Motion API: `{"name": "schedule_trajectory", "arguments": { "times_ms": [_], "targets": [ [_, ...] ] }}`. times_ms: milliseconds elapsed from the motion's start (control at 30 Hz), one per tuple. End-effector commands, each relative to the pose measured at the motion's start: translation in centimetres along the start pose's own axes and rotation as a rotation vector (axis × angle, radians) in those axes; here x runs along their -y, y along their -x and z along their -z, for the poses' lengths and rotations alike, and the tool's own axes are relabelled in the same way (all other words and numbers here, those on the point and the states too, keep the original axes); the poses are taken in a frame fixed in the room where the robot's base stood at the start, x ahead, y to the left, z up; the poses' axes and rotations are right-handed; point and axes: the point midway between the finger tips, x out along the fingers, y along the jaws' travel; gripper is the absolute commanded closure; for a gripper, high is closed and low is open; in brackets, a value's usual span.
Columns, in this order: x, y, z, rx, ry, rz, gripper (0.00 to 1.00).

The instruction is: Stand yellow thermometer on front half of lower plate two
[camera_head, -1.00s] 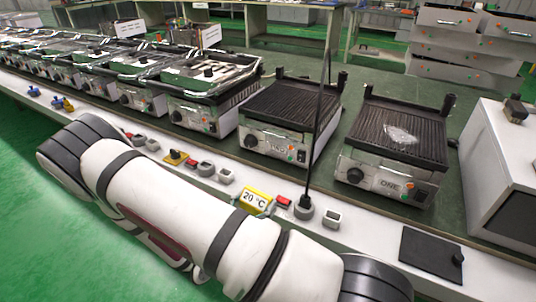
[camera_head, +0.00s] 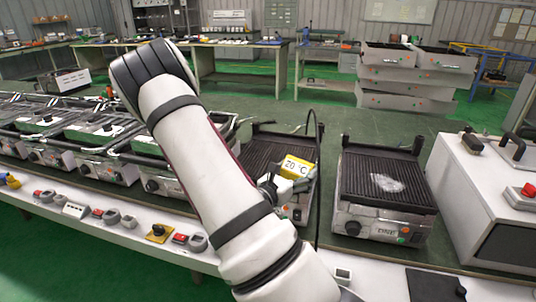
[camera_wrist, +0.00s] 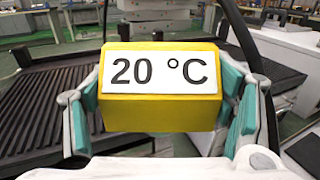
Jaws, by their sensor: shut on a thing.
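The yellow thermometer (camera_head: 297,167), a block with a white "20 °C" label, is held by my gripper (camera_head: 285,184). In the wrist view the thermometer (camera_wrist: 160,112) sits upright between the two teal finger pads, label facing the camera. In the head view it appears over the right front part of the dark ribbed lower plate two (camera_head: 266,148). My arm covers the left front of that grill. In the wrist view ribbed plate surface (camera_wrist: 45,95) shows behind and left of the block. I cannot tell whether the block touches the plate.
Grill one (camera_head: 385,178), with a clear crumpled thing (camera_head: 386,183) on its plate, stands to the right. A thin dark cable (camera_head: 317,190) rises beside my gripper. A white machine (camera_head: 480,200) is farther right. More grills (camera_head: 95,130) line the left.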

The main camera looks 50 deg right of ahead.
Motion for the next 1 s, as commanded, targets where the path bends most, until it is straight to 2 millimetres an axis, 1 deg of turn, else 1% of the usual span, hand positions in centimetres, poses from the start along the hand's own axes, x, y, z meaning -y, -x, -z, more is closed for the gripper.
{"name": "schedule_trajectory", "arguments": {
  "times_ms": [67,167,400,600,700,967,1000],
  "targets": [
    [-0.3,-0.6,-0.2,0.001,-0.003,0.004,0.56],
    [-2.0,-1.3,0.0,0.002,-0.004,0.002,0.56],
    [-7.5,-3.6,0.6,0.002,-0.005,0.002,0.56],
    [-11.5,-5.3,1.0,0.002,-0.003,0.003,0.56],
    [-12.8,-5.9,1.1,0.001,-0.002,0.003,0.56],
    [-14.3,-6.5,1.2,0.001,-0.002,0.003,0.56],
    [-14.5,-6.6,1.6,0.0,0.0,0.004,0.56]
  ]
}}
